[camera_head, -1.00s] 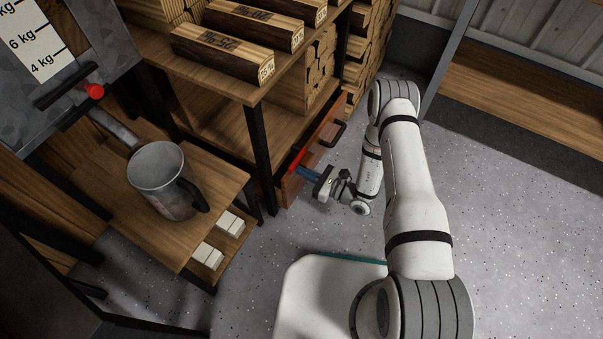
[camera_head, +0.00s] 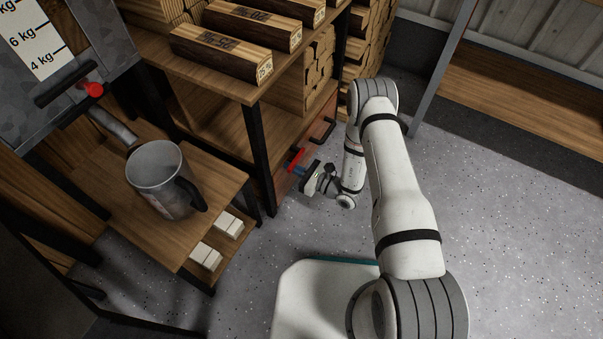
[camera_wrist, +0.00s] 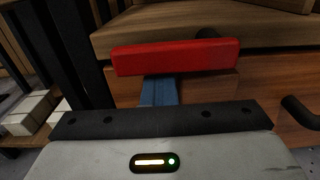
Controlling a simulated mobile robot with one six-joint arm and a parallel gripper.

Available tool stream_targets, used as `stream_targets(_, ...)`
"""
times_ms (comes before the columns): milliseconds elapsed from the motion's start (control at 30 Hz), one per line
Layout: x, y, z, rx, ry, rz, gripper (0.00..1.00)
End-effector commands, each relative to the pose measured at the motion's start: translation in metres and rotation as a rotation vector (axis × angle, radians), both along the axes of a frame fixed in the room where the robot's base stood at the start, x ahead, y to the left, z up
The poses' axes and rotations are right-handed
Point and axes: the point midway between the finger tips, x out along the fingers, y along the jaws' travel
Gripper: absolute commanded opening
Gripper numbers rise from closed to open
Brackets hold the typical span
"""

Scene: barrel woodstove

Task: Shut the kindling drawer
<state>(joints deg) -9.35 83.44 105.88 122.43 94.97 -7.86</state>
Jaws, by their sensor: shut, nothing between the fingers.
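The kindling drawer (camera_head: 284,186) has a reddish-brown wooden front and sits low in the wooden rack. Its front looks nearly in line with the rack's black leg; I cannot tell whether it is fully flush. Its black handle (camera_head: 323,131) is farther along the front, and shows at the right in the wrist view (camera_wrist: 300,112). My gripper (camera_head: 296,159) is shut and empty, with its red tip at the drawer front, left of the handle. In the wrist view the red tip (camera_wrist: 175,58) hides part of the front; contact is unclear.
Wooden blocks (camera_head: 235,50) and stacked kindling lie on the rack above. A low bench (camera_head: 225,185) at left holds a metal mug (camera_head: 160,178), with white blocks (camera_head: 228,224) below it. A wooden shelf (camera_head: 530,95) stands at the back right. The speckled floor between is clear.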

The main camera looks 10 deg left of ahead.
Motion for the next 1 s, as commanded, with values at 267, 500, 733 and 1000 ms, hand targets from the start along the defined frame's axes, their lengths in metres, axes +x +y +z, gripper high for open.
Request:
stream_targets(267, -0.008, -0.027, 0.0, 0.0, 0.001, 0.004, 0.0)
stream_targets(500, -0.027, -0.081, 0.003, 0.001, 0.003, -0.005, 0.0)
stream_targets(733, -0.043, -0.114, 0.002, 0.002, 0.001, 0.001, 0.0)
stream_targets(1000, -0.049, -0.127, 0.0, 0.001, 0.0, 0.005, 0.0)
